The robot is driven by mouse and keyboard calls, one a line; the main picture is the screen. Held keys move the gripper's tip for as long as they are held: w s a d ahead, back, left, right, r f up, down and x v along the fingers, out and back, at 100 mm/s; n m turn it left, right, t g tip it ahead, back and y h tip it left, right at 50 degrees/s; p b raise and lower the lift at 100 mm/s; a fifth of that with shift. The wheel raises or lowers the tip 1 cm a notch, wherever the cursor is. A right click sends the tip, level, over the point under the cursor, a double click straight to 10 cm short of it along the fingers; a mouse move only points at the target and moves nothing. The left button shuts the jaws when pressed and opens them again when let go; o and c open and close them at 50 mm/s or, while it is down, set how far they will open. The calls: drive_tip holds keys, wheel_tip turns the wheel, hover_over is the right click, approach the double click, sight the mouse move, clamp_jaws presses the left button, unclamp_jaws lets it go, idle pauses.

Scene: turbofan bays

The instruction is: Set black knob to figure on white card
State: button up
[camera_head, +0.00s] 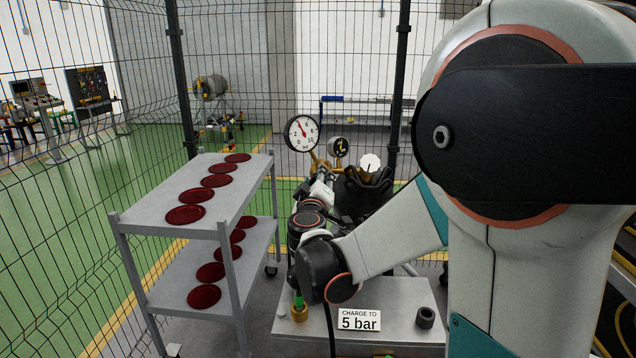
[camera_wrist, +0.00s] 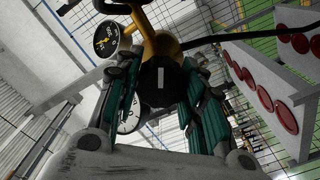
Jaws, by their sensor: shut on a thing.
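The black knob (camera_wrist: 160,76) with a short white mark sits in front of a brass fitting (camera_wrist: 165,45) in the wrist view. My gripper (camera_wrist: 158,90) has its teal-and-black fingers on either side of the knob, shut on it. In the head view my gripper (camera_head: 322,185) is small beside the gauges and the knob is hidden. The white card (camera_head: 359,320) reads "CHARGE TO 5 bar". The large white gauge (camera_head: 301,133) has a red needle between 4 and 6. A smaller black gauge (camera_head: 340,147) stands beside it and also shows in the wrist view (camera_wrist: 106,39).
A grey two-shelf trolley (camera_head: 140,213) with several dark red discs stands at left. A dark part with a white round top (camera_head: 370,163) stands right of my gripper. A grey bench top (camera_head: 400,297) carries a brass fitting (camera_head: 299,312) and a black ring (camera_head: 425,317). Wire fencing stands behind.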

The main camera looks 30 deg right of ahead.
drive_tip(key=shift+m, duration=0.3)
drive_tip(key=o, duration=1)
drive_tip(key=shift+o, duration=0.2)
drive_tip(key=v, duration=1.2)
